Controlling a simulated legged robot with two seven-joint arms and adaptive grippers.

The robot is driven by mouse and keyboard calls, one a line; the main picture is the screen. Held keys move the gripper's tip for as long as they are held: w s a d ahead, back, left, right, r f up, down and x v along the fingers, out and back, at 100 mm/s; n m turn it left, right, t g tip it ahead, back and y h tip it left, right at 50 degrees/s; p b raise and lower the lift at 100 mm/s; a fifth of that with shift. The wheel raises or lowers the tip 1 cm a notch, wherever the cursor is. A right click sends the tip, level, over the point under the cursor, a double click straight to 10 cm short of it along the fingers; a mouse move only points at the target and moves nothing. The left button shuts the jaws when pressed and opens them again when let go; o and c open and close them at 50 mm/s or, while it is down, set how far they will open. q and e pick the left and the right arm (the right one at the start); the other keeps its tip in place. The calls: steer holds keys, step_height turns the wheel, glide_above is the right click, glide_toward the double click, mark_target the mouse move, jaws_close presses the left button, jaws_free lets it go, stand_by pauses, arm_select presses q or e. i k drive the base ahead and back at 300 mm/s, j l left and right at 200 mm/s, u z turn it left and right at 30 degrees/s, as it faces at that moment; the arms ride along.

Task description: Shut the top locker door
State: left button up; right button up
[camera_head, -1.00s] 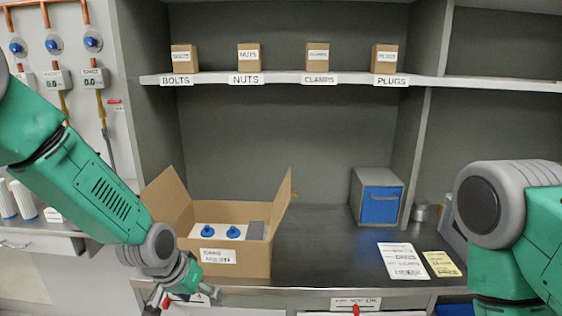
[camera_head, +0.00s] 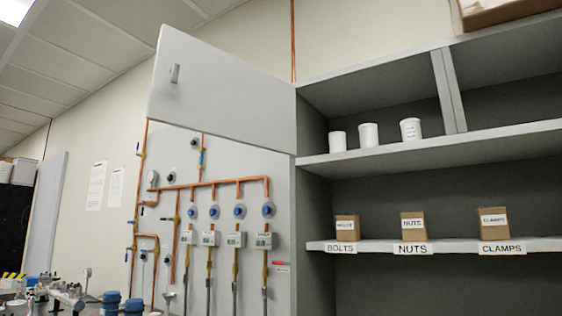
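The top locker door (camera_head: 225,92) is a light grey panel at the upper middle of the head view. It stands wide open, swung out to the left of the locker from a hinge side along its right edge. A small handle (camera_head: 175,73) is near its upper left. The top locker compartment (camera_head: 365,85) to the right of the door is open and shows several white containers, one of them a labelled white jar (camera_head: 410,129). Neither of my grippers is in view.
A lower shelf (camera_head: 440,245) holds small boxes over labels reading bolts, nuts and clamps. Left of the locker, a wall panel (camera_head: 185,240) carries copper pipes, gauges and blue knobs below the door. Lab equipment (camera_head: 70,296) fills the lower left corner.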

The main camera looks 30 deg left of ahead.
mark_target(218, 94)
steer(key=j+z, duration=0.25)
steer(key=j, duration=0.65)
steer(key=k+j+z, duration=0.25)
steer(key=j, duration=0.65)
steer(key=i, duration=0.1)
